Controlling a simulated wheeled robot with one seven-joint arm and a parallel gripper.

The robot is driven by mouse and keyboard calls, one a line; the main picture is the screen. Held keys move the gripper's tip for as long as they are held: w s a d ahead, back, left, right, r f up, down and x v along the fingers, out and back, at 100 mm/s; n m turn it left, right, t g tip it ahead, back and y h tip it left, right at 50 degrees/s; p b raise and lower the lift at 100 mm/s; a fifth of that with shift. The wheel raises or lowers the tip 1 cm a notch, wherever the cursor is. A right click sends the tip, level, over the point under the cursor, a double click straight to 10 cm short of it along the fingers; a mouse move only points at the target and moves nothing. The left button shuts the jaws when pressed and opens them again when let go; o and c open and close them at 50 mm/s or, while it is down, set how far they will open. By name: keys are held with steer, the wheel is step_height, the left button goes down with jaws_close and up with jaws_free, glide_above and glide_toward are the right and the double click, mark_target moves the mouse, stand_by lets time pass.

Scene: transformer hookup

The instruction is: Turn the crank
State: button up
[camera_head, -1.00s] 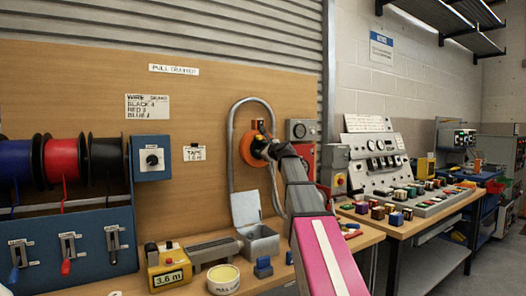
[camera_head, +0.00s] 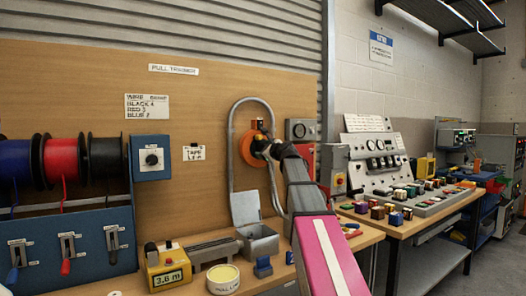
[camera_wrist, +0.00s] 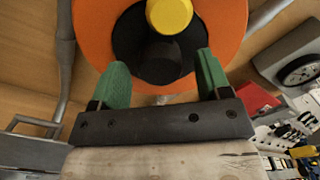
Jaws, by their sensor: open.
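The crank is on an orange disc (camera_head: 247,150) on the wooden board, with a looped grey pipe around it. In the wrist view the orange disc (camera_wrist: 100,22) fills the top, with a dark hub (camera_wrist: 135,45) and a yellow knob (camera_wrist: 169,14) in front of it. My gripper (camera_wrist: 160,63) has its two green fingers spread apart, in front of the dark hub and just below the yellow knob. The knob is not between the fingertips, and contact with the hub cannot be told. In the head view my gripper (camera_head: 264,150) partly hides the disc.
A yellow meter box (camera_head: 167,270), a round tin (camera_head: 223,279) and an open grey box (camera_head: 259,243) stand on the bench below. Wire spools (camera_head: 62,165) hang at left. A grey box with a dial (camera_head: 300,130) sits just right of the disc.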

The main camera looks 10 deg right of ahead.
steer(key=v, duration=0.9)
steer(key=shift+s, duration=0.2)
steer(key=shift+d, duration=0.1)
